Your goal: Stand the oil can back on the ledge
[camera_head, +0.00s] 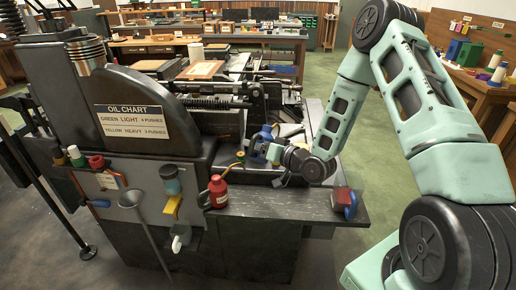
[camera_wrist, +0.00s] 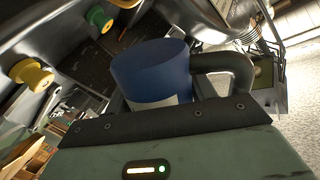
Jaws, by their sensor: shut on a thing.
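A blue can (camera_head: 264,133) is at my gripper (camera_head: 272,152), over the bed of the machine behind the ledge. In the wrist view the blue can (camera_wrist: 150,75) is a round body with a pale label low on its side and a dark curved part beside it. My gripper is shut on this can; its fingertips are mostly hidden. A red can (camera_head: 218,191) with a pale label and a thin spout stands upright on the dark ledge (camera_head: 285,203). The blue can's spout and base are not clear.
A red and blue object (camera_head: 346,203) lies at the ledge's right end. The ledge between it and the red can is clear. A funnel (camera_head: 140,215) and small bottles (camera_head: 76,156) are at the machine's left front. An oil chart plate (camera_head: 132,121) is on its casing.

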